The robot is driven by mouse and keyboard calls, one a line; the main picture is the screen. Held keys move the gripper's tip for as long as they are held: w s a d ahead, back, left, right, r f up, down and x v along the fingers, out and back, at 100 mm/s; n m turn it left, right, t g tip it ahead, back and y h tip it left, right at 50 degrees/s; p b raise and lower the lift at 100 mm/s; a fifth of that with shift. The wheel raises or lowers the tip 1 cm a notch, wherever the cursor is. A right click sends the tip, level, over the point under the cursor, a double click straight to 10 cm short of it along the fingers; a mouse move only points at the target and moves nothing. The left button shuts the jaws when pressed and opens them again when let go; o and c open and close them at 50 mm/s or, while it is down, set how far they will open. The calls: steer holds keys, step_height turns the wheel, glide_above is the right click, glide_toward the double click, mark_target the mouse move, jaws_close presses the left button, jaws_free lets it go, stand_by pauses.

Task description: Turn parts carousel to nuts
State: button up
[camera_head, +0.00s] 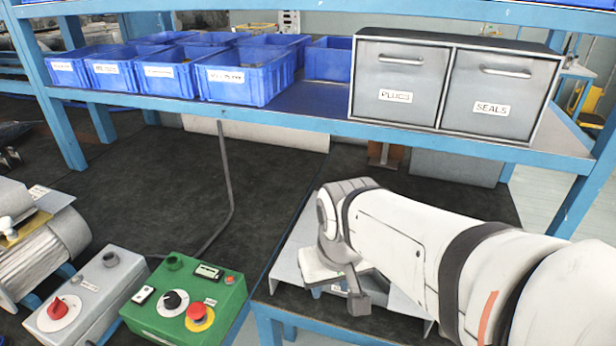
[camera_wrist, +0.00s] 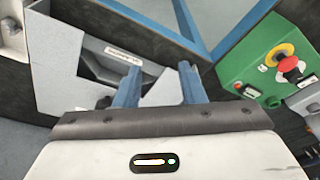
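A pale grey housing (camera_wrist: 60,65) with a labelled darker grey part (camera_wrist: 110,62) in its opening shows in the wrist view. It looks like the parts carousel, but the label is too blurred to read. In the head view, the housing's pale plate (camera_head: 290,262) shows on the bench, mostly hidden under my arm. My gripper (camera_wrist: 159,68) has its two blue fingers apart, with nothing seen between the tips. The fingers point at the labelled part and overlap its lower right side in the picture. I cannot tell whether they touch it.
A green control box (camera_head: 190,300) and a grey box with a red knob (camera_head: 90,290) stand left of my arm. A motor (camera_head: 40,245) is at far left. Blue bins (camera_head: 240,80) and grey PLUGS and SEALS drawers (camera_head: 450,85) sit on the shelf above. The dark bench top behind is mostly clear.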

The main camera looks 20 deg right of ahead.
steer(key=shift+o, duration=1)
steer(key=shift+w+d+r, duration=0.1)
steer(key=shift+w+d, duration=0.05)
steer(key=o, duration=0.4)
steer(key=w+d+r+m+p, duration=0.1)
steer(key=w+d+r+p, duration=0.1)
steer(key=w, duration=0.3)
steer(key=shift+d+g+p, duration=0.3)
steer(key=shift+d+p, duration=0.05)
steer(key=shift+d, duration=0.45)
steer(key=w+d+f+m+p, duration=0.1)
steer(key=w+d+p, duration=0.1)
steer(key=w+d, duration=0.1)
steer(key=w+d+m+g+p, duration=0.1)
steer(key=w+d, duration=0.3)
steer(key=w, duration=0.2)
steer(key=w+d+f+m+p, duration=0.1)
steer(key=w+d+p, duration=0.1)
steer(key=w+d, duration=0.2)
steer(key=shift+w+d+f+g+p, duration=0.2)
steer(key=shift+w+f+g+p, duration=0.1)
steer(key=shift+f+g+p, duration=0.1)
steer(key=shift+w+d+f, duration=0.15)
steer(key=shift+f, duration=0.4)
step_height(320, 180, down, 7)
steer(key=shift+r, duration=0.1)
steer(key=shift+c, duration=0.2)
